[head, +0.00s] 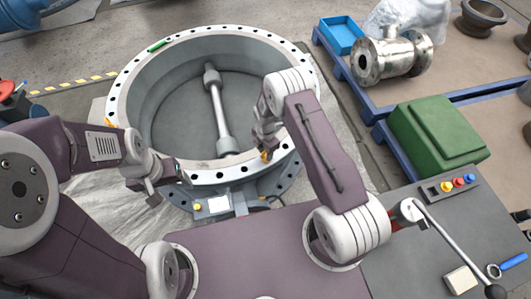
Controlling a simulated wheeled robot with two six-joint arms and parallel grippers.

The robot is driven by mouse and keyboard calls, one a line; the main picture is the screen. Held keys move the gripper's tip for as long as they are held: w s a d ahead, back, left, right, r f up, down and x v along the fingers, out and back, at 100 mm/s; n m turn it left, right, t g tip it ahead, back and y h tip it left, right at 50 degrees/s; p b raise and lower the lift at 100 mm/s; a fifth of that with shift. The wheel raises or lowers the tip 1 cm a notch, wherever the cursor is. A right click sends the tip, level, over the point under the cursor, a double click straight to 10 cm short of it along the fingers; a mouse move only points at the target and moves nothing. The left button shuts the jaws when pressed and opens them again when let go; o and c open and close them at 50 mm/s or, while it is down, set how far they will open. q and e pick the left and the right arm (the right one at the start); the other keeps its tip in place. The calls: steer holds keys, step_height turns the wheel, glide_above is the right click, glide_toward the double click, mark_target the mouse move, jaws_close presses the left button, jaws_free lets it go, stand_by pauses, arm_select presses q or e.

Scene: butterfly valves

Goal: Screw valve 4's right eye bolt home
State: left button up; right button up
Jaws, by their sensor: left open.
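A large grey butterfly valve (118,85) lies flat, its flange ring full of bolt holes. A shaft (217,108) crosses its disc. An orange eye bolt (109,122) stands on the left of the flange. A small yellow-orange piece (265,156), which looks like the right eye bolt, shows at the front right rim, right under my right gripper (264,146). The fingers hide much of it, so its seating and whether they grip it are unclear. My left gripper (158,188) is open and empty, just outside the front left rim.
A small box with a pale panel and a yellow button (212,205) sits at the valve's front. A green tool (158,46) lies on the far rim. At right are a blue-framed pallet, a green case (437,132), a metal fitting (390,58) and a button panel (447,187).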

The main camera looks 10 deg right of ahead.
steer(key=shift+f, duration=0.15)
jaws_close()
